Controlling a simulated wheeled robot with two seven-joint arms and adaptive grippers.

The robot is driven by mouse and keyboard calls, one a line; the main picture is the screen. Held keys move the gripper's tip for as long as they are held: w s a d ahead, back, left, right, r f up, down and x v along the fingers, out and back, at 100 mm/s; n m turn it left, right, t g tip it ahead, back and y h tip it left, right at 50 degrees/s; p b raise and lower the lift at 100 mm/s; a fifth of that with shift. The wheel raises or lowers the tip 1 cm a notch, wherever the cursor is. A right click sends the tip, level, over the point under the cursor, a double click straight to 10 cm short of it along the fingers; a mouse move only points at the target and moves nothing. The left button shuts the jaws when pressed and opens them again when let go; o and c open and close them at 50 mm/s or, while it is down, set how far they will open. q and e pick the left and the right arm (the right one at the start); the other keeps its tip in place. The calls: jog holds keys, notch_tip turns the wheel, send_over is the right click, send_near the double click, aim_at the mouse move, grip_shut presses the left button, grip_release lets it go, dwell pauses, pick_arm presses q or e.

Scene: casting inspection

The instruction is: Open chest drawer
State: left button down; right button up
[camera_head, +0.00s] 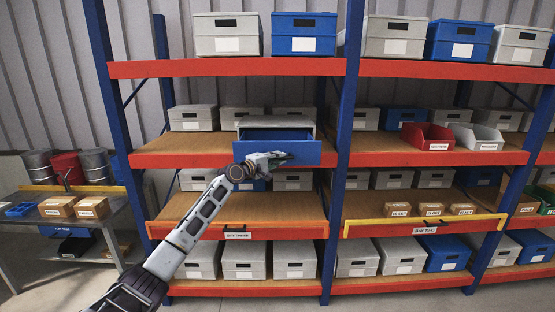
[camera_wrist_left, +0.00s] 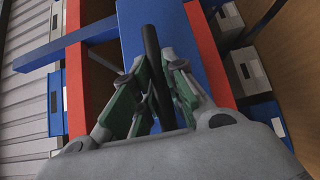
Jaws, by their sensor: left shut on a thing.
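The chest is a grey box (camera_head: 276,122) on the middle shelf of the left rack. Its blue drawer (camera_head: 300,153) stands pulled out toward me, and a dark opening shows above its front. My left gripper (camera_head: 280,158) is at the drawer front. In the left wrist view my left gripper (camera_wrist_left: 158,90) has its green-padded fingers closed around a dark bar-shaped handle (camera_wrist_left: 151,50) on the blue drawer front (camera_wrist_left: 133,20). My right gripper is in neither view.
Grey and blue bins stand on the shelves around the chest. A red bin (camera_head: 427,137) and a white bin (camera_head: 476,137) sit on the right rack. Orange shelf edges (camera_head: 190,159) and blue posts (camera_head: 343,140) border the space. A side table (camera_head: 75,219) with boxes stands at left.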

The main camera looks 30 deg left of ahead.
pick_arm(q)
jog(key=c, duration=1.5)
grip_release()
jog(key=shift+o, duration=0.2)
jog(key=v, duration=1.2)
jog(key=shift+a, duration=0.1)
